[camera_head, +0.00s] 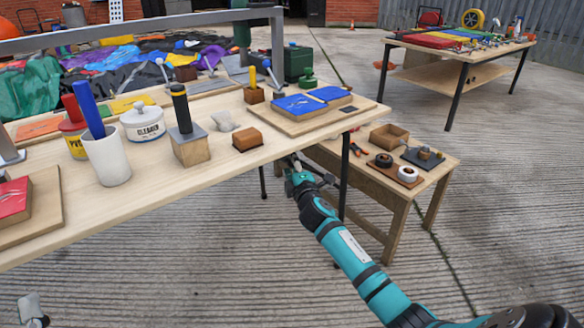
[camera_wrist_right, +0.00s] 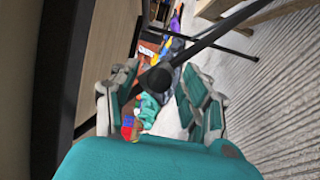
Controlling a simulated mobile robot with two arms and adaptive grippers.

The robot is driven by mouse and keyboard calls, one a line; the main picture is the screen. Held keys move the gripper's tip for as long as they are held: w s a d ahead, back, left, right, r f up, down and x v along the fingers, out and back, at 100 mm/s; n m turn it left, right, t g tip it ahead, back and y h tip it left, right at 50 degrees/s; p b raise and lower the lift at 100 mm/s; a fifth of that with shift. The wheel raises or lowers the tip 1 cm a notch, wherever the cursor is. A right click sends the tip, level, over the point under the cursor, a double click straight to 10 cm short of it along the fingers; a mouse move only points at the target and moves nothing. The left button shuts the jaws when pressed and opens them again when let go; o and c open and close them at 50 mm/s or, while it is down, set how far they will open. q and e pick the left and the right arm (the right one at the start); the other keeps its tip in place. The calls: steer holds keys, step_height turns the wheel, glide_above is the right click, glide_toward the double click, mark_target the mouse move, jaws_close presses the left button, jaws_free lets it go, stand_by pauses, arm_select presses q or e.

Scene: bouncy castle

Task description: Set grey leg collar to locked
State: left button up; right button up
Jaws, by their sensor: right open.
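In the right wrist view, a dark grey round piece (camera_wrist_right: 158,80) sits on a black bar that crosses the picture. It looks like the leg collar, but its lock setting cannot be read. My right gripper (camera_wrist_right: 158,98) is open, with one finger on each side of this piece in the picture. Contact cannot be told. In the head view, my right gripper (camera_head: 296,168) is just below the long table's front edge, left of its black leg (camera_head: 345,175). The collar cannot be made out there. A grey and black part at the lower left looks like my left gripper (camera_head: 31,308); its fingers are unclear.
The long wooden table (camera_head: 150,195) holds a white mug (camera_head: 107,160), a blue-topped board (camera_head: 312,103) and several small items. A low bench (camera_head: 430,178) with tape rolls stands right of the leg. Another table (camera_head: 420,50) stands at the back right. Bare ground lies in front.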

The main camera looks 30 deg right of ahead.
steer(key=shift+w+d, duration=0.15)
steer(key=shift+w, duration=0.2)
jaws_close()
steer(key=shift+f, duration=0.1)
stand_by(0.3)
